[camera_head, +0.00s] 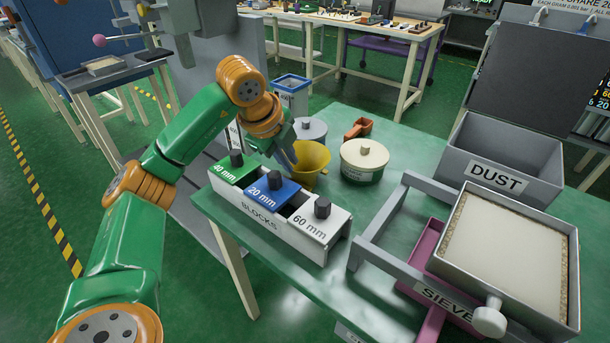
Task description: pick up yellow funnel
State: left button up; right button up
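The yellow funnel (312,158) stands on the green table, behind the blocks holder and left of a cream lidded pot. My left arm comes in from the left, and its gripper (286,158) points down at the funnel's left side. The gripper's fingers overlap the funnel's left rim in the picture. I cannot tell whether they touch it or how far apart they are. The lower part of the funnel is partly hidden behind the gripper and the holder. My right gripper does not show.
The blocks holder (263,213) with green, blue and white knobbed blocks stands in front of the funnel. The cream pot (364,160), a grey lidded pot (310,129) and a brown scoop (358,128) are close by. The sieve (505,250) and dust box (503,163) fill the right.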

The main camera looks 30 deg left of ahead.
aim_at(313, 157)
pick_arm(q)
jog(key=x, duration=0.5)
jog(key=shift+a+f, duration=0.3)
jog(key=shift+f, duration=0.05)
grip_shut()
jog(key=shift+r, duration=0.1)
dwell(1.0)
